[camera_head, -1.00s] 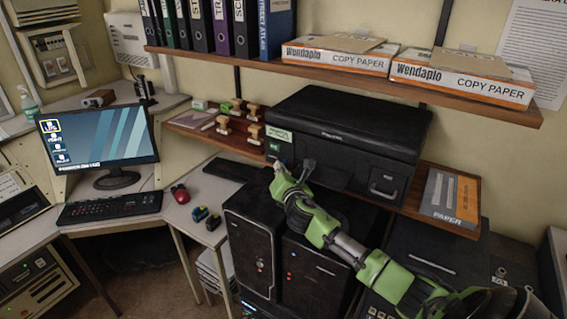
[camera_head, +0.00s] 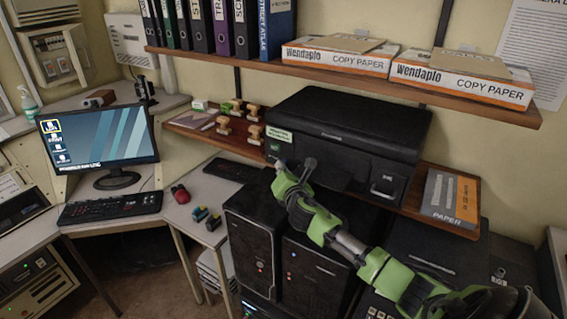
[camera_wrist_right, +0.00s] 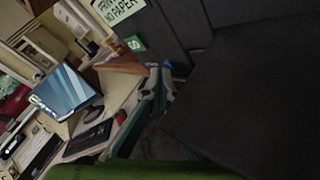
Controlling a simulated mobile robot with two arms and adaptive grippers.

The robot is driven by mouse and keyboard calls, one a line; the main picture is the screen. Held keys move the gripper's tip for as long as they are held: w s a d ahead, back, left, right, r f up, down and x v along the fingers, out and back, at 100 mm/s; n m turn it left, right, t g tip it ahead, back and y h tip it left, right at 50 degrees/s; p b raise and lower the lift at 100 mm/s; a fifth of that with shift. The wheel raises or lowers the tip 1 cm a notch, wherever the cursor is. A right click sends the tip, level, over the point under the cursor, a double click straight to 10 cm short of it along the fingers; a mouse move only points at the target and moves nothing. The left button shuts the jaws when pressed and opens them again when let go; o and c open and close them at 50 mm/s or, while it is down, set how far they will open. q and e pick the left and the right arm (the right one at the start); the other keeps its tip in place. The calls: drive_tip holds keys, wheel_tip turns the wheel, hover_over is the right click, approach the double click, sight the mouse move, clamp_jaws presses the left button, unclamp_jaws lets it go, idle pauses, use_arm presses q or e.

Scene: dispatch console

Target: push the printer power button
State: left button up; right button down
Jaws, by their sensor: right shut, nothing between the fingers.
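The black printer (camera_head: 345,128) sits on the wooden shelf, with a pale green label (camera_head: 279,135) on its front left. A small green patch (camera_head: 274,147) shows just below the label, and it also shows in the wrist view (camera_wrist_right: 136,43) with a white mark on it. I cannot make out whether it is the power button itself. My right gripper (camera_head: 281,166) is shut and empty at the printer's front left, just below the green patch. Its fingertips show in the wrist view (camera_wrist_right: 163,80), below and right of the patch. Contact with the printer cannot be told. My left gripper is out of view.
Black computer towers (camera_head: 252,240) stand under my right arm. Wooden stamps (camera_head: 237,115) stand left of the printer, and a paper pack (camera_head: 449,198) lies to its right. An upper shelf (camera_head: 350,79) with binders and copy paper boxes hangs above. A monitor (camera_head: 97,137) stands at left.

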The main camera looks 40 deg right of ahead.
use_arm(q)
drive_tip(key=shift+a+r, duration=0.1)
use_arm(e)
drive_tip(key=shift+d+r, duration=0.55)
drive_tip(key=shift+r, duration=0.15)
idle(0.8)
drive_tip(key=shift+a+p, duration=0.15)
drive_tip(key=shift+p, duration=0.25)
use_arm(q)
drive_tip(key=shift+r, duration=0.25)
use_arm(e)
drive_tip(key=shift+w+f, duration=0.1)
drive_tip(key=shift+f, duration=0.05)
drive_tip(key=shift+a, duration=0.1)
drive_tip(key=shift+s+a+f+p, duration=0.2)
drive_tip(key=shift+a+p, duration=0.15)
drive_tip(key=shift+a, duration=0.15)
drive_tip(key=a, duration=0.1)
drive_tip(key=s+a, duration=0.1)
drive_tip(key=a+p, duration=0.1)
drive_tip(key=shift+s+a, duration=0.3)
drive_tip(key=shift+s, duration=0.05)
drive_tip(key=shift+s+a+f, duration=0.15)
drive_tip(key=shift+a+f, duration=0.1)
drive_tip(key=shift+a, duration=0.25)
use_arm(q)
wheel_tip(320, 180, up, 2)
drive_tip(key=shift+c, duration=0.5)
